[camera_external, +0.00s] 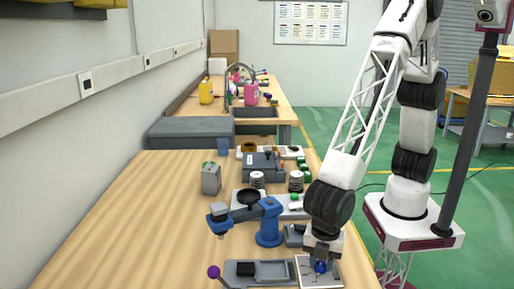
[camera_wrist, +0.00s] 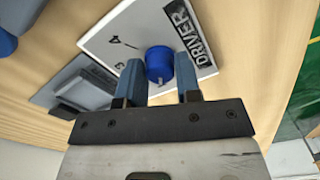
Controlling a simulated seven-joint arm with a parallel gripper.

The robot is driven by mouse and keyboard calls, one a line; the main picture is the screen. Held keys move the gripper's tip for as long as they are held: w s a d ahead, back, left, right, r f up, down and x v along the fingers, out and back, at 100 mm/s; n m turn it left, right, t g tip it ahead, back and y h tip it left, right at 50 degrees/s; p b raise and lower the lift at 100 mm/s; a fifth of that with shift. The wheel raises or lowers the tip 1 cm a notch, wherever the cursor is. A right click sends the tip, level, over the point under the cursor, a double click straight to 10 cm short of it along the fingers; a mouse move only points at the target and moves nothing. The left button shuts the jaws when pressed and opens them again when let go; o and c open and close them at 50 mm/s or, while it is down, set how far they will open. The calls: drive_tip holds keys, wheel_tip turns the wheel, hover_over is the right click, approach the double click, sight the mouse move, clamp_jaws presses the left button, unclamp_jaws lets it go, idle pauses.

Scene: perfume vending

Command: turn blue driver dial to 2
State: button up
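The blue driver dial (camera_wrist: 159,64) sits on a white panel (camera_wrist: 115,35) with a black DRIVER label (camera_wrist: 187,33). A pale mark shows on the dial's lower edge. The panel shows the numerals 4 and 3; I see no 2. My gripper (camera_wrist: 160,72) has one blue finger on each side of the dial, and the dial fills the gap between them. In the external view my gripper (camera_external: 322,254) points down over the panel (camera_external: 307,272), and the dial (camera_external: 320,267) shows just below it.
A grey tray (camera_external: 285,270) with a black block lies left of the panel, near a purple ball knob (camera_external: 214,272). A blue press-like device (camera_external: 268,225) stands behind. The table's right edge is close; the table's left side is clear.

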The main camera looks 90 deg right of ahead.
drive_tip(key=shift+c, duration=0.5)
drive_tip(key=shift+m, duration=0.3)
drive_tip(key=m, duration=0.7)
drive_tip(key=shift+m, duration=0.3)
drive_tip(key=o, duration=0.9)
